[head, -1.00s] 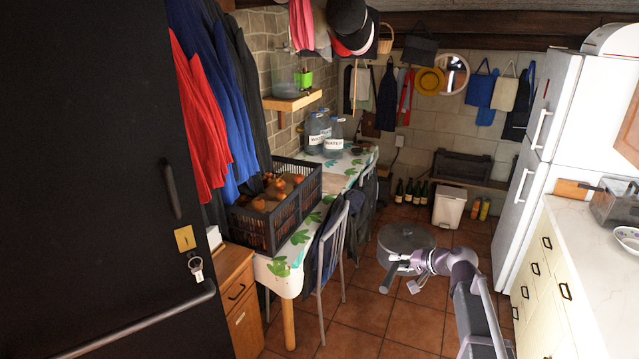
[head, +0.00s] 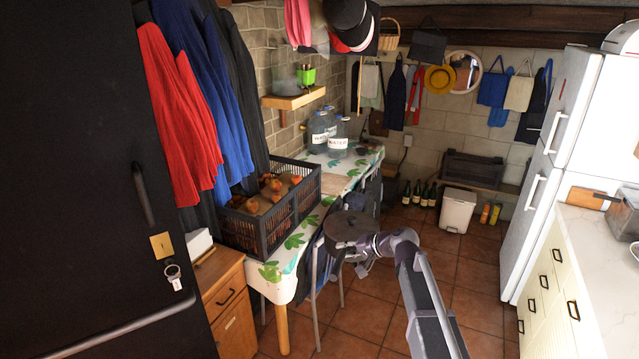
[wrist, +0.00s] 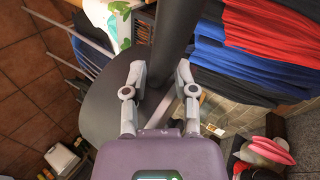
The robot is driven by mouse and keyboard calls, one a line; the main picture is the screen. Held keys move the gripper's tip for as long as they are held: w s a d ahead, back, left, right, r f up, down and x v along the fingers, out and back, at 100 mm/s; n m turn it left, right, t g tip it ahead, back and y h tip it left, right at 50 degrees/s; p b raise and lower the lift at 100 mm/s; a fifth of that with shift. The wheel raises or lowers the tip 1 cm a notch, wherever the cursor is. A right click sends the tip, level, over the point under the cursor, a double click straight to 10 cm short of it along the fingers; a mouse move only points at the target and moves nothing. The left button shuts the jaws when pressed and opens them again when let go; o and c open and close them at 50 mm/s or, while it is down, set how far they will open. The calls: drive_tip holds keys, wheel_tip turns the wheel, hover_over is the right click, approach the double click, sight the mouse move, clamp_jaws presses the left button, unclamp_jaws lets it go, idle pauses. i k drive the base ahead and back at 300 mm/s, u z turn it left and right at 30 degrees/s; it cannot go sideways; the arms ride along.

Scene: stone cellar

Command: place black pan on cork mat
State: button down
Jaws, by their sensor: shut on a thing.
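The black pan (head: 347,229) is held in the air in front of the table's near long side, in the head view. In the wrist view its dark handle (wrist: 177,35) runs between the fingers, and its round body (wrist: 108,108) is at the left, partly hidden by my gripper. My gripper (head: 367,247) is shut on the handle; its two fingers also show in the wrist view (wrist: 160,75). The cork mat (head: 336,183) seems to be the flat tan patch on the table, behind the pan and beside the crate. It is partly hidden.
The table (head: 272,270) has a leaf-patterned cloth. A black crate (head: 252,234) of onion-like things stands on its near part, and water jugs (head: 338,146) stand farther back. Chairs stand along its right side. Open tiled floor (head: 390,310) lies to the right.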

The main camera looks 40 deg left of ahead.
sight(329, 186)
drive_tip(key=u, duration=0.4)
drive_tip(key=i, duration=1.05)
drive_tip(key=u, duration=0.55)
drive_tip(key=i, duration=0.55)
drive_tip(key=u, duration=0.55)
drive_tip(key=i, duration=1.55)
drive_tip(key=u, duration=0.1)
